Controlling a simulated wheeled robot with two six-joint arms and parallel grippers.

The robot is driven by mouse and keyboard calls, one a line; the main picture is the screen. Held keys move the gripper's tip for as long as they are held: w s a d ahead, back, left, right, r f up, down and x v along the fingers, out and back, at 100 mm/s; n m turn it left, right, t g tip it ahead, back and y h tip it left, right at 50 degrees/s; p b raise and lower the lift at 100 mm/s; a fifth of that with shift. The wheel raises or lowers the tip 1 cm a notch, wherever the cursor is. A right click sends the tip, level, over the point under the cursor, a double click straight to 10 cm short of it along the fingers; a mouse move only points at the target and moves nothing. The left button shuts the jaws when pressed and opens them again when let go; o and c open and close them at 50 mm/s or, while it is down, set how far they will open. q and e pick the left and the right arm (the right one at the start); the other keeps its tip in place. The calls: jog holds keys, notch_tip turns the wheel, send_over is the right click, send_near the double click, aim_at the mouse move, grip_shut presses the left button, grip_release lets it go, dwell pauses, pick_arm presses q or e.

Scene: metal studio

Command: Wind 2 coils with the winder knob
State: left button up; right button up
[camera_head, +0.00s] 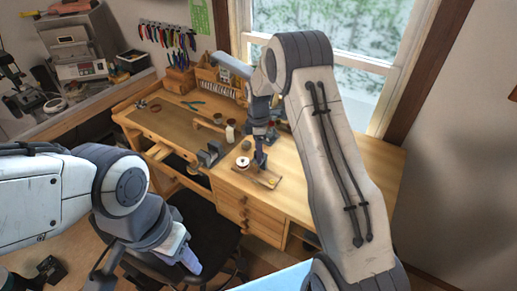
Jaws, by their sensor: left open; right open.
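A small winder stands on the wooden workbench, on a flat wooden board (268,181). A round white spool-like part (242,162) sits at the board's left end. My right gripper (261,158) points down over the board, just right of the white part, with its arm arching in from the lower right. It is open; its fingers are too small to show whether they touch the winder. The winder knob cannot be made out clearly and may be behind the fingers. My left gripper (192,264) is open and empty, low over the dark chair, well away from the winder.
A dark chair (215,240) stands in front. A window is behind.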

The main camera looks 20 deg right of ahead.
grip_shut()
jog(key=shift+m, duration=0.3)
